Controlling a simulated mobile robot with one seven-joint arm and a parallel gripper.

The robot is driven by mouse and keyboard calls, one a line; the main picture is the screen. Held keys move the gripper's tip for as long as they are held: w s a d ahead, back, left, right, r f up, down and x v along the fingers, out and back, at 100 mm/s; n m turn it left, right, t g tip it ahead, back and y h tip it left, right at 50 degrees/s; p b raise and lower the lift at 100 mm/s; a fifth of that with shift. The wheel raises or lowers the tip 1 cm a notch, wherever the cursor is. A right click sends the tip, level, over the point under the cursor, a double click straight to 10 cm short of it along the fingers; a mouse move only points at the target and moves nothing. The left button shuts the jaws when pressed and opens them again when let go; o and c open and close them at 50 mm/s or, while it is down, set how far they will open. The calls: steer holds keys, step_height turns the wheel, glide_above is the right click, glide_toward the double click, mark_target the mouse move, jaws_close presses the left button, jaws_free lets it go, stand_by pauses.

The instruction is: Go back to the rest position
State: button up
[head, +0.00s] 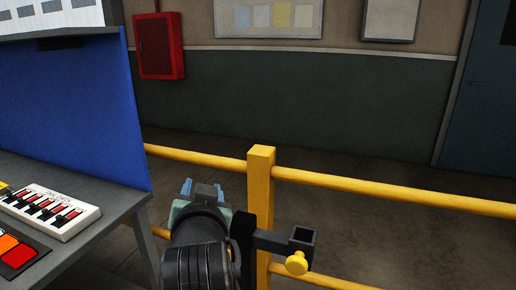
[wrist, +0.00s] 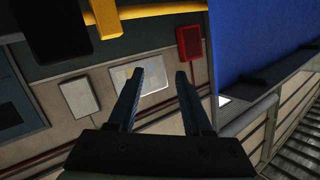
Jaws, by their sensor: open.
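My gripper (head: 202,189) is at the lower middle of the head view, seen from behind, in front of the yellow railing and to the right of the grey bench. In the wrist view my gripper (wrist: 166,75) shows two dark fingers spread apart, with nothing between them. Past the fingertips are the wall and a framed poster (wrist: 138,82), some way off. No counterweight shows in either view.
A yellow railing post (head: 261,200) with a rail stands close by my arm. A grey bench (head: 110,200) with a blue panel (head: 75,110) is at left, holding a white switch strip (head: 50,211). A red wall cabinet (head: 158,46) hangs behind. Floor beyond the railing is clear.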

steer(key=s+d+r+n+t+p, duration=0.1)
steer(key=s+d+r+t, duration=0.25)
steer(key=r, duration=0.65)
steer(key=s+d+r+t+p, duration=0.1)
steer(key=s+d+r+t, duration=0.2)
steer(key=r, duration=0.6)
steer(key=s+d+r+t+h, duration=0.1)
steer(key=s+r+t, duration=0.1)
steer(key=s+r, duration=0.4)
steer(key=s+d+r+t+h+p, duration=0.1)
steer(key=s+d+r+t+h, duration=0.1)
steer(key=s+r, duration=0.5)
steer(key=shift+s+d+r+t, duration=0.15)
steer(key=shift+s+d+t, duration=0.05)
steer(key=shift+t, duration=0.55)
